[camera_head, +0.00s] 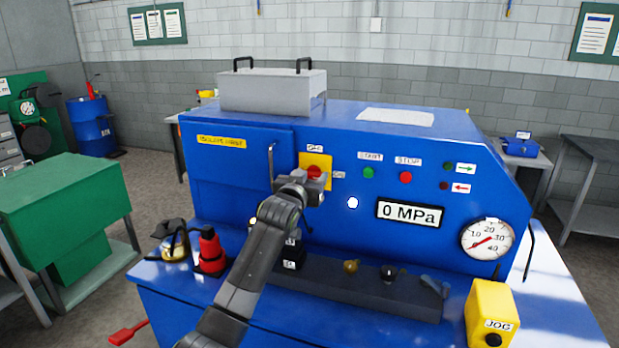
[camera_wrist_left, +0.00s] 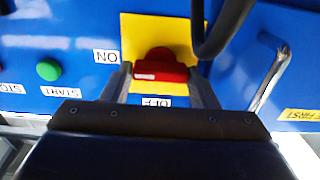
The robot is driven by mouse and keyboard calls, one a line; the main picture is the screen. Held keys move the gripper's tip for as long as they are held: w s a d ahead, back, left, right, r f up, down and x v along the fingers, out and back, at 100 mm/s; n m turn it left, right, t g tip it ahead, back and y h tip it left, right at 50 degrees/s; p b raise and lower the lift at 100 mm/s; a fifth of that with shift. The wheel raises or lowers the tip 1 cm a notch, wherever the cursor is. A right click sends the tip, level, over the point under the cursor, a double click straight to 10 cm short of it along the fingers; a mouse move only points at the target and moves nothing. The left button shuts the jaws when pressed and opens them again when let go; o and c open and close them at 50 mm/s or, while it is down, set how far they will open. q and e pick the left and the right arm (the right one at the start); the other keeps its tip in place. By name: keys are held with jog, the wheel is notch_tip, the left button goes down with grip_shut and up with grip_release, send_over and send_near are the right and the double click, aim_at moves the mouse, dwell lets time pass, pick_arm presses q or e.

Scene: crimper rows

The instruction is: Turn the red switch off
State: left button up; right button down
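The red switch (camera_head: 314,172) sits on a yellow plate (camera_head: 325,163) on the front of the blue machine. In the left wrist view the red switch (camera_wrist_left: 160,70) lies crosswise, with an ON label (camera_wrist_left: 106,57) to its left and an OFF label (camera_wrist_left: 156,102) below it. My left gripper (camera_head: 314,181) is at the switch and hides its lower part in the head view. In the left wrist view its fingers (camera_wrist_left: 160,72) stand apart, one at each end of the red handle; I cannot tell whether they touch it. My right gripper is not in view.
A metal handle (camera_head: 271,165) stands out left of the switch. Green (camera_head: 368,172) and red (camera_head: 405,177) buttons, a 0 MPa display (camera_head: 410,213) and a gauge (camera_head: 487,239) are to the right. A red bottle (camera_head: 211,252) and a yellow JOG box (camera_head: 491,310) stand on the ledge.

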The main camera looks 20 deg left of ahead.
pick_arm(q)
jog(key=c, duration=0.5)
jog(key=shift+n, duration=0.3)
jog(key=n, duration=0.7)
jog(key=shift+a, duration=0.1)
jog(key=n, duration=0.5)
jog(key=shift+f+n, duration=0.15)
jog(key=shift+n, duration=0.15)
jog(key=n, duration=0.4)
jog(key=shift+n, duration=0.3)
jog(key=o, duration=1)
